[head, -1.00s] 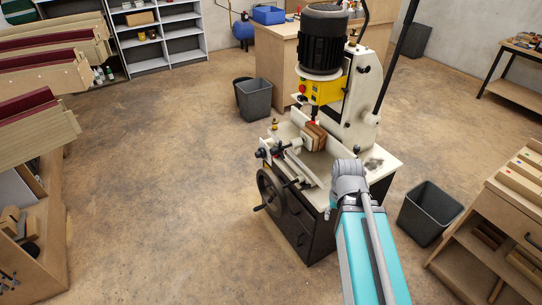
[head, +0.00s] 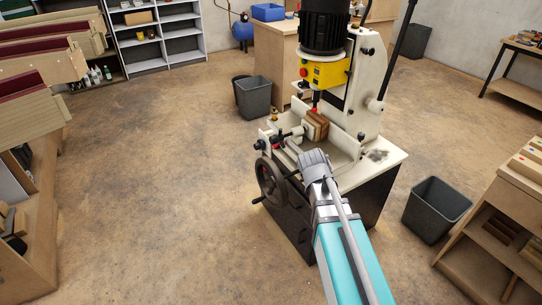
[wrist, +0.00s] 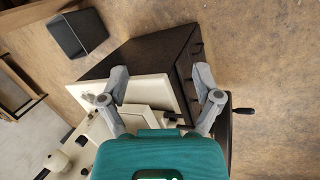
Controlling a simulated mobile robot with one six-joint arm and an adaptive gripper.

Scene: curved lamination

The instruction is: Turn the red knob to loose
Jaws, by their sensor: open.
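The mortising machine (head: 372,85) stands ahead with a yellow control box (head: 325,74) and a light worktable (head: 385,163). A small red part (head: 278,147), which looks like the red knob, sits at the left end of the vise beside the black handwheel (head: 268,188). It is too small to tell its setting. My gripper (wrist: 160,82) is open and empty in the wrist view, its two grey fingers spread above the worktable edge and dark cabinet (wrist: 150,53). The fingers are hidden behind my wrist in the head view. I cannot make out the red knob in the wrist view.
Brown wood blocks (head: 316,126) stand in the vise. A dark bin (head: 436,209) is on the floor right of the machine, and another bin (head: 253,97) is behind it. A wooden bench (head: 515,207) is at the right. The floor to the left is clear.

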